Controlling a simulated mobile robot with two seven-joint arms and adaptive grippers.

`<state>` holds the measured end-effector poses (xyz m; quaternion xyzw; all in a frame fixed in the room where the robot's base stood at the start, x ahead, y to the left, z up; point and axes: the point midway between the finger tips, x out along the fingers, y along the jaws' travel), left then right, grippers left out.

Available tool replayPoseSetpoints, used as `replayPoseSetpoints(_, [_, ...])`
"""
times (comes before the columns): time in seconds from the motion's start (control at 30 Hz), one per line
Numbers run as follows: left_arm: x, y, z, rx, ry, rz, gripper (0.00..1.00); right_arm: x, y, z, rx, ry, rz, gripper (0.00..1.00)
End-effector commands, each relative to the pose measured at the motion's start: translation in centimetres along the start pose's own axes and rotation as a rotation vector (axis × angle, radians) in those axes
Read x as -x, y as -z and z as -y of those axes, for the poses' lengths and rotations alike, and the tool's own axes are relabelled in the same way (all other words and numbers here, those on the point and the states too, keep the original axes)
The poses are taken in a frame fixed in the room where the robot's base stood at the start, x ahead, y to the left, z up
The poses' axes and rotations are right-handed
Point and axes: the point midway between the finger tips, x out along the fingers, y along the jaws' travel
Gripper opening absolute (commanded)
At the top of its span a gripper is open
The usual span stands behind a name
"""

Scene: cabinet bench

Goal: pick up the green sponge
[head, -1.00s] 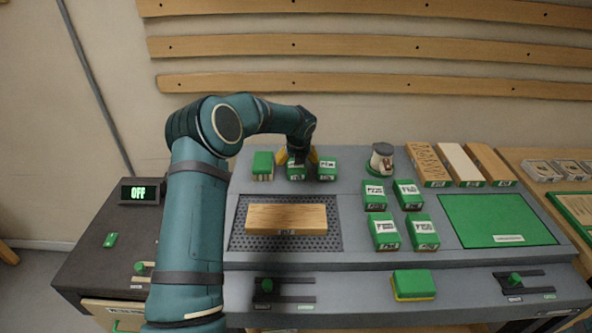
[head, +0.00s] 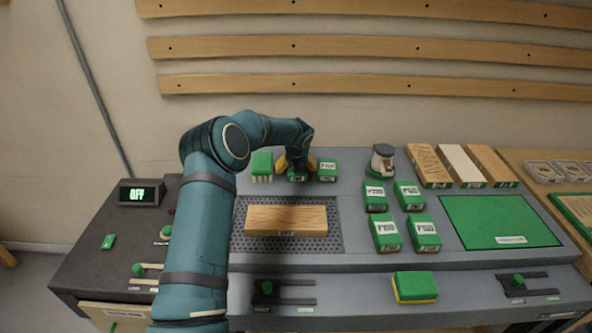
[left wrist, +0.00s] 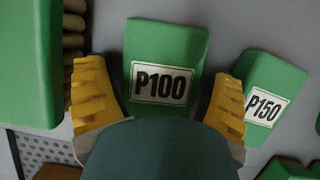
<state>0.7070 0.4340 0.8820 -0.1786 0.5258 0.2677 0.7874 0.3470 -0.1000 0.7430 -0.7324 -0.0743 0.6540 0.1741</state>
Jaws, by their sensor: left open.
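A plain green block with a yellow underside, looking like the green sponge (head: 415,286), lies on the front ledge, right of centre. My left gripper (head: 296,166) is far from it, at the back of the bench. There it is open, with its yellow fingers on either side of a green block labelled P100 (left wrist: 168,55). In the left wrist view my left gripper (left wrist: 160,85) straddles that block; I cannot tell whether the fingers touch it. My right gripper is not in view.
A green brush-like block (head: 262,166) and the P150 block (left wrist: 265,95) flank the P100 block closely. A wooden board (head: 286,220) lies on the perforated panel. Several labelled green blocks stand right of it, near a green mat (head: 499,221). Slide controls (head: 283,291) line the front ledge.

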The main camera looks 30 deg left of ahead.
Motion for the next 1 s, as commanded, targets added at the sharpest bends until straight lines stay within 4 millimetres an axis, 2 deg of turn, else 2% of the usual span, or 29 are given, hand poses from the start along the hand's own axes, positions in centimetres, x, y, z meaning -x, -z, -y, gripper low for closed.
replayPoseSetpoints(0.57, [-0.38,0.18,0.04,0.0,0.001,0.0,0.82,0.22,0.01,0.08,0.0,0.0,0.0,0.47])
replayPoseSetpoints(0.6, [-0.38,0.18,0.04,0.0,0.001,0.0,0.68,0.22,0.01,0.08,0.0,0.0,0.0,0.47])
replayPoseSetpoints(0.67, [-0.38,0.18,0.03,0.0,0.0,0.0,0.48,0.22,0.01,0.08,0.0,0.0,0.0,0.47])
replayPoseSetpoints(0.77, [-0.38,0.18,0.03,0.0,0.0,0.0,0.43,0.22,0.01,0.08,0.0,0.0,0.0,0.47])
replayPoseSetpoints(1.0, [-0.36,0.17,0.03,0.0,0.0,0.0,0.43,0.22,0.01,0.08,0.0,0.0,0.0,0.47])
